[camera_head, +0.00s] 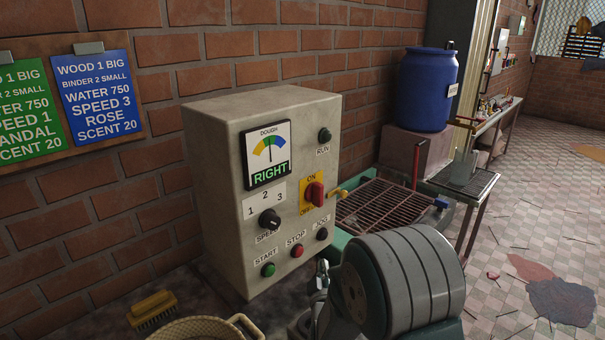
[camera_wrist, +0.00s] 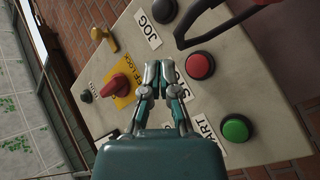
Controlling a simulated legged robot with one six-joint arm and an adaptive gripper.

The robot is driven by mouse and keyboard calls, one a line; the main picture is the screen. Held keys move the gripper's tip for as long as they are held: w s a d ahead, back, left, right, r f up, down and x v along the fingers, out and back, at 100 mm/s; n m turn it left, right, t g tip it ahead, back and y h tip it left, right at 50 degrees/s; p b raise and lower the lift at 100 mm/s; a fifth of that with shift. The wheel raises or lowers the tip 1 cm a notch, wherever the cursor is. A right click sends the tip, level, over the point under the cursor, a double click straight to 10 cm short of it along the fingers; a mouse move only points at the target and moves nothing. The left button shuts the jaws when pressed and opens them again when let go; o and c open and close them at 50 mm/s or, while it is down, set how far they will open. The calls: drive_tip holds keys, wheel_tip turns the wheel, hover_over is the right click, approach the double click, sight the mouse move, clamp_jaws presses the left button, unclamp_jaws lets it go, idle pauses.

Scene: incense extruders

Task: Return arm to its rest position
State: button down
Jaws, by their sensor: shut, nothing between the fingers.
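My gripper (camera_wrist: 160,72) shows in the wrist view with its two metal fingers together. It is shut and empty. It lies over the face of the grey control box (camera_wrist: 140,60), between the red rotary switch (camera_wrist: 120,85) and the red STOP button (camera_wrist: 200,65). The green START button (camera_wrist: 235,128) is to the lower right of the fingers, and the black JOG button (camera_wrist: 163,10) is above. I cannot tell whether the fingertips touch the panel. In the head view the same control box (camera_head: 215,180) stands against the brick wall, with its dough gauge (camera_head: 268,152) marked RIGHT.
A blue barrel (camera_head: 425,90) stands behind the box near a metal grate (camera_head: 380,210). A brush (camera_head: 152,310) and a woven basket (camera_head: 200,328) are at the lower left. Recipe signs (camera_head: 97,95) hang on the wall. Tiled floor (camera_head: 500,215) is open at the right, with dark stains.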

drive_tip(key=s+d+r+m+g+y, duration=0.1)
drive_tip(key=s+d+r+m+g, duration=0.4)
drive_tip(key=s+r, duration=0.45)
drive_tip(key=s+d+r+m+g, duration=0.1)
drive_tip(key=s+d+g, duration=0.1)
drive_tip(key=s, duration=0.6)
drive_tip(key=s+d+r+m+g, duration=0.1)
drive_tip(key=s+m+g, duration=0.1)
drive_tip(key=s, duration=0.5)
drive_tip(key=s+d+r+m+g+h, duration=0.1)
drive_tip(key=s+d+g, duration=0.1)
drive_tip(key=s, duration=0.6)
drive_tip(key=shift+s+d+g, duration=0.3)
drive_tip(key=shift+d+g, duration=0.05)
drive_tip(key=shift+g, duration=0.55)
drive_tip(key=shift+r, duration=0.1)
